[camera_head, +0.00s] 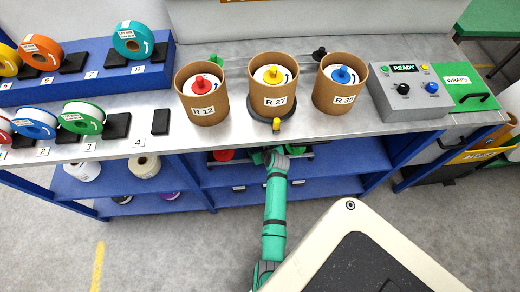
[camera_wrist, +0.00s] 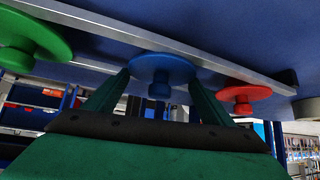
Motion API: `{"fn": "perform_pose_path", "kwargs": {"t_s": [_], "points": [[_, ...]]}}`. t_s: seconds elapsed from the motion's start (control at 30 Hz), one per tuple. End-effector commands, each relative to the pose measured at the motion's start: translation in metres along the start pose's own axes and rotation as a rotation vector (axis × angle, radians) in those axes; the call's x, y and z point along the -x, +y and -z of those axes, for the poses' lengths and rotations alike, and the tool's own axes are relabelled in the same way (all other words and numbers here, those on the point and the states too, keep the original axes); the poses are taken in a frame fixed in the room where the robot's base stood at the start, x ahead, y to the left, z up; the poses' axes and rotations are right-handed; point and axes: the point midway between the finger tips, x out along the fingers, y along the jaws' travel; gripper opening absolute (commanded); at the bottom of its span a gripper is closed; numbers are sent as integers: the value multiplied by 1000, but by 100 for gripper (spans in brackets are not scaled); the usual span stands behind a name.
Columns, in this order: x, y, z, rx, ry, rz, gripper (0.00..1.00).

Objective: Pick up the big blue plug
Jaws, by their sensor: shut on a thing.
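In the wrist view the big blue plug (camera_wrist: 162,66), a round disc with a short knob, sits between the two fingers of my gripper (camera_wrist: 160,84). The fingers are shut on it, one at each side. The disc appears close against a grey metal strip, and I cannot tell whether it is apart from it. In the head view my gripper (camera_head: 268,155) reaches under the bench's front edge. The blue plug cannot be made out there.
A green plug (camera_wrist: 30,40) and a red plug (camera_wrist: 243,95) flank the blue one. Above, the bench (camera_head: 230,140) carries brown tubs R 12 (camera_head: 203,105), R 27 (camera_head: 274,100) and R 35 (camera_head: 338,95), plus a control box (camera_head: 410,100). Tape rolls (camera_head: 82,118) stand left.

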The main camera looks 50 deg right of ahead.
Motion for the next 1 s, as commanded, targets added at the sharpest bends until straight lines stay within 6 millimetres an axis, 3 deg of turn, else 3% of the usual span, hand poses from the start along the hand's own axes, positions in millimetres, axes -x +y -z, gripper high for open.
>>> {"fn": "perform_pose_path", "kwargs": {"t_s": [0.27,0.53,1.0], "points": [[3,0,3,1,1,0,54],[25,0,27,3,4,0,54],[86,-1,-38,-1,-2,0,54]]}}
